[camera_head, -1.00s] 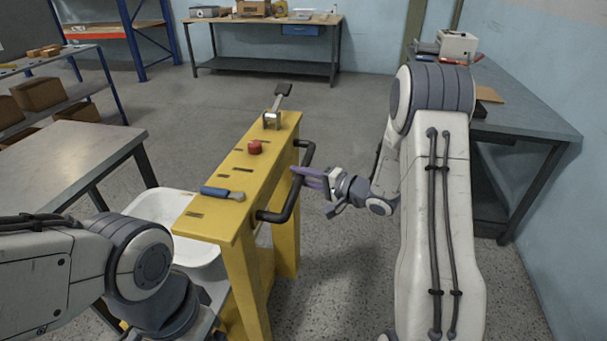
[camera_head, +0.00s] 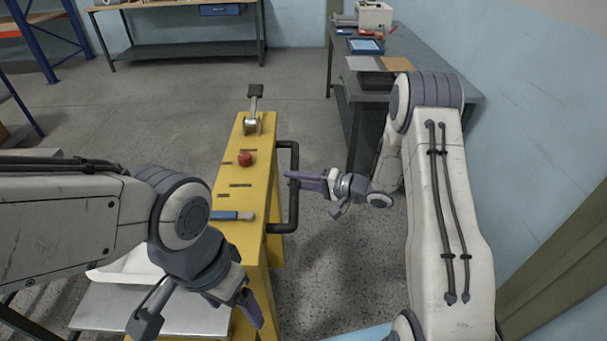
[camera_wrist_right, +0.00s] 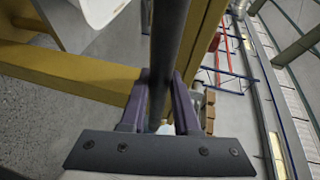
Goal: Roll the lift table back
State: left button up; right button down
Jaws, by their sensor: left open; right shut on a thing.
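The yellow lift table (camera_head: 249,200) stands in the middle of the head view. It has a red button (camera_head: 245,159), a lever (camera_head: 254,107) and a black side handle (camera_head: 293,205). A white tub (camera_head: 130,269), partly hidden by my left arm, rests above its grey platform (camera_head: 175,310). My right gripper (camera_head: 293,177) is shut on the handle; in the right wrist view the bar of the handle (camera_wrist_right: 170,40) runs between its fingers (camera_wrist_right: 160,105). My left gripper (camera_head: 200,322) is open and empty, low in front of the table's near end.
A blue-handled tool (camera_head: 230,215) lies on the table's yellow top. A grey workbench (camera_head: 440,80) stands along the right wall, and another bench (camera_head: 180,45) stands at the back. The floor (camera_head: 150,100) behind the lift table is clear.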

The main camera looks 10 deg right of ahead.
jog(key=shift+d+f, duration=0.1)
jog(key=shift+d, duration=0.3)
jog(key=c, duration=0.7)
grip_release()
jog(key=shift+w, duration=0.1)
jog(key=shift+o, duration=0.2)
jog(key=v, duration=1)
jog(key=shift+d+b, duration=0.15)
jog(key=shift+b, duration=0.2)
